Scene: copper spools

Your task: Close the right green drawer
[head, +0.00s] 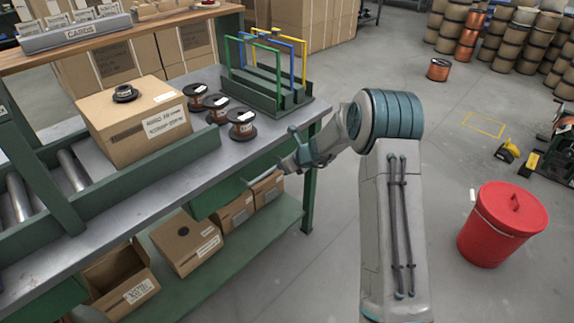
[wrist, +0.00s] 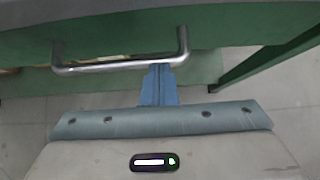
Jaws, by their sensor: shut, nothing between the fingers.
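The right green drawer (head: 217,199) is under the front edge of the grey workbench top, and its green front (wrist: 105,35) also shows in the wrist view. How far it stands out is hard to tell. Its metal bar handle (wrist: 110,66) runs across the wrist view. My gripper (head: 252,181) reaches in from the right at the drawer in the head view. In the wrist view its blue fingers (wrist: 158,70) are together and empty, with their tips at the handle bar, right of its middle. I cannot tell whether they touch it.
The workbench (head: 190,165) carries a cardboard box (head: 130,125), several copper spools and a green rack (head: 265,90). Cartons (head: 185,245) stand on the lower shelf (head: 255,240). A bench leg (head: 309,200) is close by. A red bin (head: 500,225) stands on the floor at right.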

